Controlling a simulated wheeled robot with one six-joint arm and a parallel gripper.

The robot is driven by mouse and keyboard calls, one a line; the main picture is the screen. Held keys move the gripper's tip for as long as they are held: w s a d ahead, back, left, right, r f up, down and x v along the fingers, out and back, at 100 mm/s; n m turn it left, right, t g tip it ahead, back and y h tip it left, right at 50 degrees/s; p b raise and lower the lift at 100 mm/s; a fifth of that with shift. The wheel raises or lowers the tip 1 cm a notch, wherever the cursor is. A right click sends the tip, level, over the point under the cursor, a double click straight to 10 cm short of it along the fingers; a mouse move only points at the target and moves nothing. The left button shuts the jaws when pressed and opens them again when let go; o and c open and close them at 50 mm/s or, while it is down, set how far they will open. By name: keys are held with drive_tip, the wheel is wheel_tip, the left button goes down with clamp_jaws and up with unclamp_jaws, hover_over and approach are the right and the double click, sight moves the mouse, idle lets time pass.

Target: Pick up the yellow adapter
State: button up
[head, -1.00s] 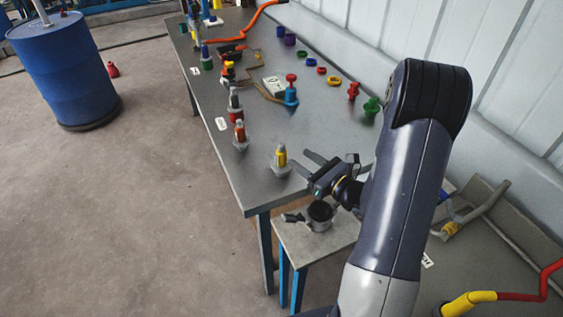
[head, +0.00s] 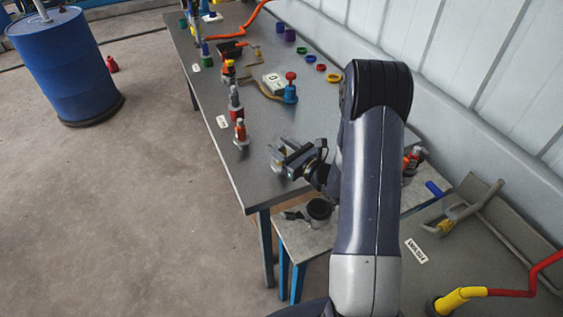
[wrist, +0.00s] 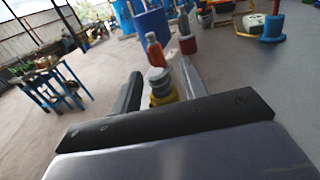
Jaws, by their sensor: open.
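The yellow adapter (wrist: 163,93) stands upright near the front end of the grey metal table (head: 262,128). In the wrist view its grey top and yellow body show between the two fingers of my gripper (wrist: 158,88), and its lower part is hidden behind the gripper body. The fingers are open, one on each side of it, and a gap shows at least on the left side. In the head view my gripper (head: 280,156) is at the adapter and mostly covers it.
An orange-red adapter (head: 240,132) and a red and grey one (head: 235,103) stand just beyond. A small side bench with a dark cup (head: 319,209) lies below my gripper. A blue drum (head: 66,65) stands on the floor at left.

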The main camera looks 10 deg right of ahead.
drive_tip(key=shift+c, duration=0.5)
clamp_jaws()
drive_tip(key=shift+r, duration=0.15)
